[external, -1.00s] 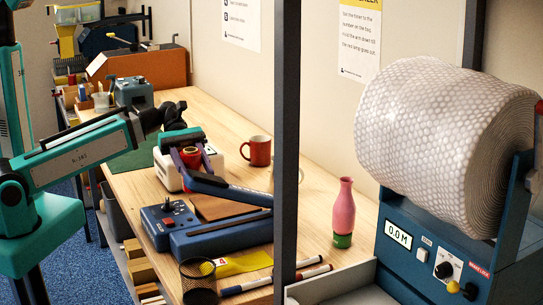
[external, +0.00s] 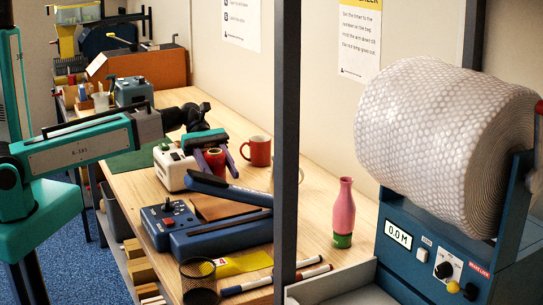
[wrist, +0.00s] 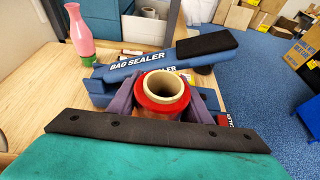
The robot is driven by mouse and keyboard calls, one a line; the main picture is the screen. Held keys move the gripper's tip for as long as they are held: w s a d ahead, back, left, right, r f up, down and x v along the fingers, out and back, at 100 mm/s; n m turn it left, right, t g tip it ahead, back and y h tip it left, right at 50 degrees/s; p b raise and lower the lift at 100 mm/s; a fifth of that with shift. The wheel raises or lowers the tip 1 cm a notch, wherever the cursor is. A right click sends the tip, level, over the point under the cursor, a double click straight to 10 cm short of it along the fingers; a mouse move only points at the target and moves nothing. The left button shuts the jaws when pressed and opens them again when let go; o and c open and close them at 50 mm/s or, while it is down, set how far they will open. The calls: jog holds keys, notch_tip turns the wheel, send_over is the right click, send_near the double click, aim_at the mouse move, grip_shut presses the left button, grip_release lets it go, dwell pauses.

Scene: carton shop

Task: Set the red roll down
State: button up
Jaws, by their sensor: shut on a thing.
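The red roll (wrist: 163,97), a ring of red tape around a pale core, is upright between the purple fingers of my gripper (wrist: 165,103) in the wrist view. In the external view, my gripper (external: 214,162) is shut on the red roll (external: 215,157), behind the blue bag sealer (external: 215,232) and left of the red mug. The roll's lower part is hidden by the sealer's raised arm, so I cannot tell whether it touches the bench.
A red mug (external: 257,150) stands right of my gripper and a white device (external: 172,167) left of it. A pink bottle (external: 343,212) stands farther right. A black mesh cup (external: 198,280), markers and a yellow packet (external: 243,264) lie near.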

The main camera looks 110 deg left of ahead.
aim_at(225, 177)
jog(key=shift+w+a, duration=0.2)
jog(key=shift+w, duration=0.15)
jog(key=shift+w+a+f+p, duration=0.1)
jog(key=shift+w+f+p, duration=0.15)
jog(key=shift+f, duration=0.35)
jog(key=shift+w+a+f+p, duration=0.15)
jog(key=shift+f+p, duration=0.1)
jog(key=shift+f, duration=0.35)
jog(key=shift+w+f+p, duration=0.2)
jog(key=shift+f+p, duration=0.05)
jog(key=shift+f, duration=0.35)
jog(key=shift+f, duration=0.1)
jog(key=o, duration=1.2)
